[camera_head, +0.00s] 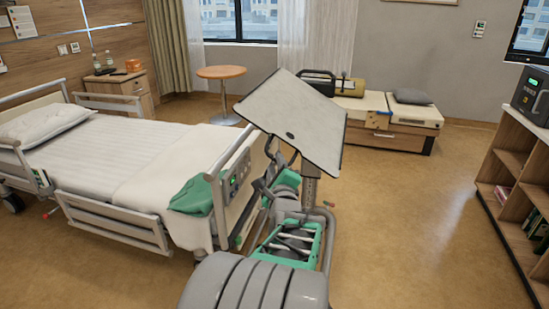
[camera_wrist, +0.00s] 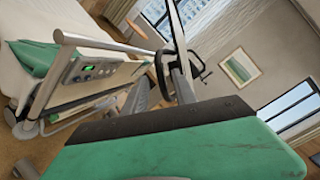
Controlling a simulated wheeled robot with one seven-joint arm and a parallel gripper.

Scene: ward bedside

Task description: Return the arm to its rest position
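My arm rises from the bottom middle of the head view, with grey and green links. My gripper (camera_head: 280,155) is at its upper end, beside the foot of the bed and just below a tilted grey tabletop (camera_head: 297,118). The tabletop partly hides it. I cannot tell whether they touch. In the wrist view a green housing with a dark strip fills the bottom, and grey bars stand beyond it. The finger gap is not clear, and I see no object held.
The bed (camera_head: 120,165) is left of my arm; its footboard panel (camera_wrist: 95,70) is close in the wrist view. A green cloth (camera_head: 192,196) hangs at its foot. A shelf unit (camera_head: 515,165) stands right. A low bench (camera_head: 390,130) is behind. The floor (camera_head: 420,215) between is clear.

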